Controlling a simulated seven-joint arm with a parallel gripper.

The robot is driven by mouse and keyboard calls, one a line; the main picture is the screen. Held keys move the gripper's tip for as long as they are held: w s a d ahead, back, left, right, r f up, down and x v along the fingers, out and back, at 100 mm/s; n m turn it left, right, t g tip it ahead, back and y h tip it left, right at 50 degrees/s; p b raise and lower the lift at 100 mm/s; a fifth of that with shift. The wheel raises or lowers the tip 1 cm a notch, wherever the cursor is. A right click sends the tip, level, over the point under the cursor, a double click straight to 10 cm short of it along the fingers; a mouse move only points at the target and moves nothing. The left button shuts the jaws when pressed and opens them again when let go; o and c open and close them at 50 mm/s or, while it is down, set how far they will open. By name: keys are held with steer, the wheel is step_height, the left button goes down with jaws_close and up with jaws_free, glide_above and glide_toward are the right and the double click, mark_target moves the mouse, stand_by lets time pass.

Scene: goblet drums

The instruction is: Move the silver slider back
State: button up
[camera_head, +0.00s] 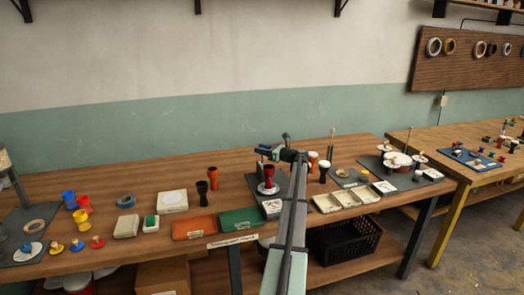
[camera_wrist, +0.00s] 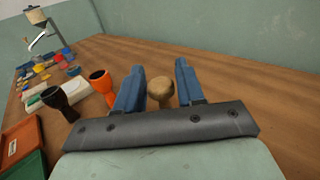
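I cannot make out a silver slider for certain in either view. My gripper (camera_head: 268,152) is above a dark mat (camera_head: 256,185) near the middle of the bench, close to a dark red goblet drum (camera_head: 268,174) on a pale disc. In the wrist view its two blue fingers (camera_wrist: 159,82) are apart. A tan rounded knob (camera_wrist: 160,92) shows between them; I cannot tell whether either finger touches it. What is under the knob is hidden by my gripper's dark front plate.
A black goblet (camera_head: 202,192) and an orange goblet (camera_head: 213,178) stand left of my gripper. Orange and green trays (camera_head: 240,219) lie at the front edge. A cream compartment tray (camera_head: 347,199) and more drums lie to the right. The bench behind the goblets is clear.

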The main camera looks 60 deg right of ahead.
jaws_close()
steer(key=shift+w+d, duration=1.8)
steer(key=shift+o, duration=1.2)
jaws_free()
steer(key=s, duration=1.4)
